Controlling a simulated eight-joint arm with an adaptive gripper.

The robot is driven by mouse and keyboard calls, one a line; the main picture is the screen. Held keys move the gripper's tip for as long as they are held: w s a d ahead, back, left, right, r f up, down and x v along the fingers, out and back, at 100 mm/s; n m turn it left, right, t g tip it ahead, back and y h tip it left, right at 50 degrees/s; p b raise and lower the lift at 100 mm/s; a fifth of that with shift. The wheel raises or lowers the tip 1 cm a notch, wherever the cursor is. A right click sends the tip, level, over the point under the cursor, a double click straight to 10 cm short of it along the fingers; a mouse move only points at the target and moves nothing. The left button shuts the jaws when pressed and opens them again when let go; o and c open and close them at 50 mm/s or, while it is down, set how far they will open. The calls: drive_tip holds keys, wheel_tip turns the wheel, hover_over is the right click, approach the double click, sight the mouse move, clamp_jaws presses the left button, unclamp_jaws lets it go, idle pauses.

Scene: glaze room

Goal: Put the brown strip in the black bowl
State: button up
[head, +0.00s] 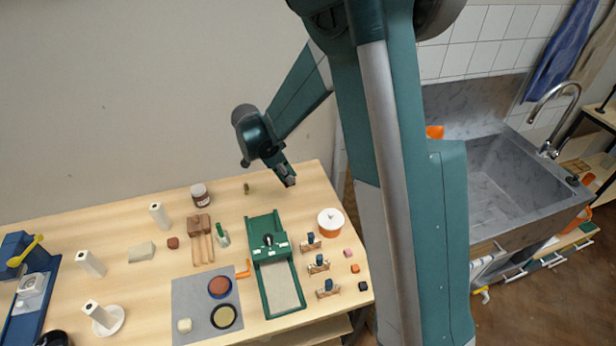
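My gripper (289,181) hangs above the back right of the wooden table, apart from everything on it. It is too small to tell whether its fingers are open or shut. No piece is clearly a brown strip. A small brown block (173,243) lies left of middle, beside brown wooden pieces with pale handles (200,226). A dark round thing (54,339), perhaps the black bowl, is cut off at the bottom left edge. A black-rimmed round dish (237,322) with a yellowish inside sits on a grey mat.
A blue-rimmed dish with a brown inside (219,286) shares the grey mat (187,297). White rolls (91,263) stand left. A sink (497,190) lies beyond my arm.

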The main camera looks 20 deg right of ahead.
drive_tip(key=s+a+r+n+t+y, duration=0.1)
drive_tip(key=s+a+n, duration=0.2)
drive_tip(key=a, duration=1.2)
drive_tip(key=s+a+n+t, duration=0.1)
drive_tip(key=s+a+n, duration=0.15)
drive_tip(key=a, duration=1.25)
drive_tip(key=s+a+r+n+t+y, duration=0.1)
drive_tip(key=s+a+n, duration=0.15)
drive_tip(key=a, duration=1.25)
drive_tip(key=s+a+r+n+y+b, duration=0.1)
drive_tip(key=s+a+n, duration=0.7)
drive_tip(key=s+a, duration=1.9)
drive_tip(key=a+y, duration=0.1)
drive_tip(key=a, duration=0.3)
drive_tip(key=shift+s+a+r+t+b, duration=0.35)
drive_tip(key=shift+a+r+t, duration=0.05)
drive_tip(key=shift+f, duration=0.15)
drive_tip(key=shift+f+b, duration=1.85)
drive_tip(key=shift+f, duration=3.5)
